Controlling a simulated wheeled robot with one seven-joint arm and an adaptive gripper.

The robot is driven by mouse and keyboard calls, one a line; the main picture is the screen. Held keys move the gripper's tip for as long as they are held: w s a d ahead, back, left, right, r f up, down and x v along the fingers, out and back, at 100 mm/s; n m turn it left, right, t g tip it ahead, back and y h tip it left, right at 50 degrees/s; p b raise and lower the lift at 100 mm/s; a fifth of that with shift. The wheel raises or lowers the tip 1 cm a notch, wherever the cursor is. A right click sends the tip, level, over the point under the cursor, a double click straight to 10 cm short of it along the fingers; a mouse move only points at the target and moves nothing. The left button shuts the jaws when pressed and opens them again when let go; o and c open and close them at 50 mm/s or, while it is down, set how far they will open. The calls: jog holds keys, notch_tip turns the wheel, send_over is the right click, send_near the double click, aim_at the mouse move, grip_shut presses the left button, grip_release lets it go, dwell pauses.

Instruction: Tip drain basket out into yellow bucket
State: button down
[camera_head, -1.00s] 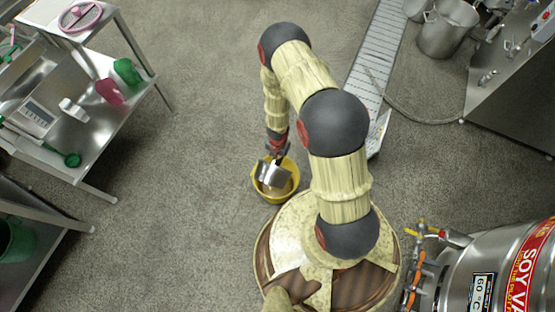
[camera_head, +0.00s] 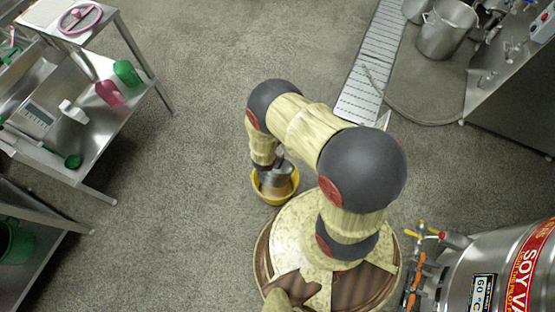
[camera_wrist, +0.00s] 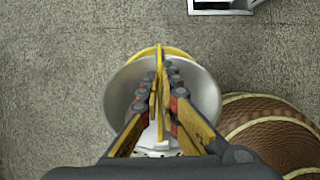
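The drain basket (camera_head: 277,177) is a silver metal cup over the yellow bucket (camera_head: 292,189); in the head view it lies within the bucket's outline, and I cannot tell whether they touch. In the wrist view the basket's silver wall (camera_wrist: 122,95) shows on both sides of my gripper (camera_wrist: 158,80), whose yellow-padded fingers are nearly together, shut on the basket. The bucket's yellow rim (camera_wrist: 172,51) shows behind it. The basket's contents are hidden. In the head view my arm partly covers the gripper.
The floor drain grate (camera_head: 365,85) runs beyond my arm, with steel pots (camera_head: 445,30) to its right. A steel cart (camera_head: 95,140) stands at left. The soy vat (camera_head: 500,270) with its valves (camera_head: 420,255) is at lower right. The floor left of the bucket is clear.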

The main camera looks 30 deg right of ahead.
jog(key=r+t+h, duration=0.1)
jog(key=t+h, duration=0.1)
jog(key=shift+a+r+h, duration=0.1)
jog(key=shift+r+h, duration=0.05)
jog(key=shift+h, duration=0.25)
jog(key=shift+r+t+h, duration=0.55)
jog(key=shift+t+h, duration=0.25)
jog(key=shift+h, duration=0.15)
jog(key=shift+r+t+h, duration=0.5)
jog(key=shift+t+h, duration=0.3)
jog(key=shift+h, duration=0.15)
